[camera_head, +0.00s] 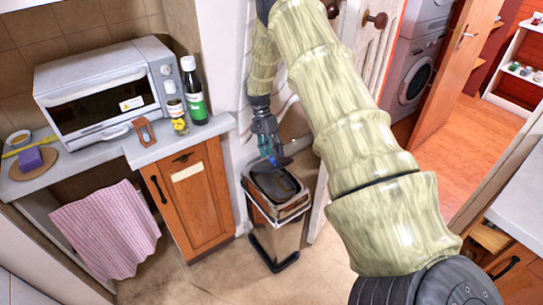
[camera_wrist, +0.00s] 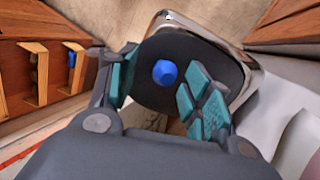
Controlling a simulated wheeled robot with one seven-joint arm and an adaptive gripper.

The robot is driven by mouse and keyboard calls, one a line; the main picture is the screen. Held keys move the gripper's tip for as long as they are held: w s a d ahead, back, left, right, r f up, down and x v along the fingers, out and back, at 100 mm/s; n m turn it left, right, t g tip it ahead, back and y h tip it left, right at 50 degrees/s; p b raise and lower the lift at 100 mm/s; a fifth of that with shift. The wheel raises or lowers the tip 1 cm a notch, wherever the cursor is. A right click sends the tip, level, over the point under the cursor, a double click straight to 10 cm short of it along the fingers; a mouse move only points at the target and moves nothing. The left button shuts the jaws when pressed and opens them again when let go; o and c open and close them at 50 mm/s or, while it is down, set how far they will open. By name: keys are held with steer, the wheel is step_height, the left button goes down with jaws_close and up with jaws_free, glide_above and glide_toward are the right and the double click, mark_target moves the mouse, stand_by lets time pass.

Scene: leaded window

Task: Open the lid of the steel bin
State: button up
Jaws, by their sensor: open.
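The steel bin (camera_head: 277,235) stands on the floor beside the wooden cabinet in the head view, with a black pedal bar at its base. Its dark lid (camera_head: 275,184) lies within the steel rim and looks down. My gripper (camera_head: 270,150) is just above the back of the lid, pointing down. In the wrist view my gripper (camera_wrist: 165,90) is open, its teal-padded fingers apart over the dark lid (camera_wrist: 200,50) and bright steel rim. A small blue piece (camera_wrist: 164,72) shows between the fingers against the lid. I cannot tell whether the fingers touch the lid.
The wooden cabinet (camera_head: 190,195) is close to the bin's left. The counter holds a toaster oven (camera_head: 105,85), a dark bottle (camera_head: 194,90) and a jar (camera_head: 178,115). Tiled floor (camera_head: 310,275) in front of the bin is clear.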

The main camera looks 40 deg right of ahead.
step_height(320, 180, up, 8)
steer(key=shift+f, duration=0.25)
